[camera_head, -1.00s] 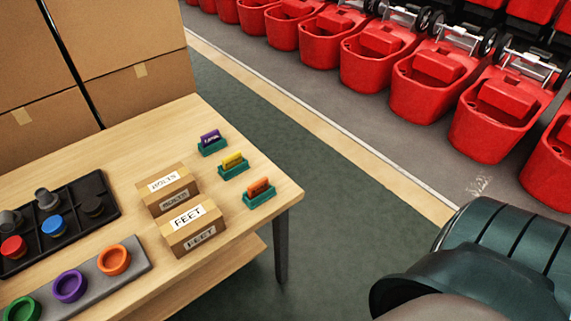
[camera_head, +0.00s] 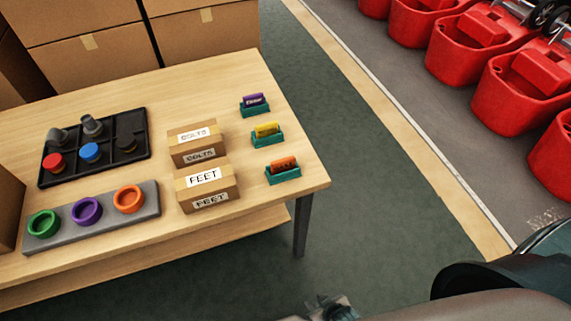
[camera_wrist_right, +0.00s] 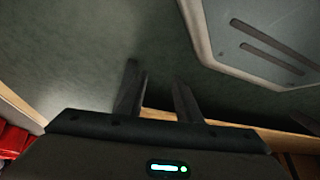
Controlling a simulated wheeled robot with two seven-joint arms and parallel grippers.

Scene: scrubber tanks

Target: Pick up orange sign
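The orange sign (camera_head: 284,163) stands upright in a teal holder (camera_head: 285,177) near the right edge of the wooden table, the nearest of three such signs. Behind it are a yellow sign (camera_head: 267,129) and a purple sign (camera_head: 253,99) in like holders. My right gripper (camera_head: 335,306) shows only in part at the bottom edge of the head view, low in front of the table and well apart from the sign. In the right wrist view its two fingers (camera_wrist_right: 158,95) are apart with nothing between them. My left gripper is not in view.
Two cardboard boxes, one labelled FEET (camera_head: 207,198), stand left of the signs. A black tray (camera_head: 50,182) and a grey strip with coloured rings (camera_head: 158,204) lie farther left. Large cartons (camera_head: 120,80) stand behind the table (camera_head: 300,205). Red tanks (camera_head: 497,103) line the right. Green floor is clear between.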

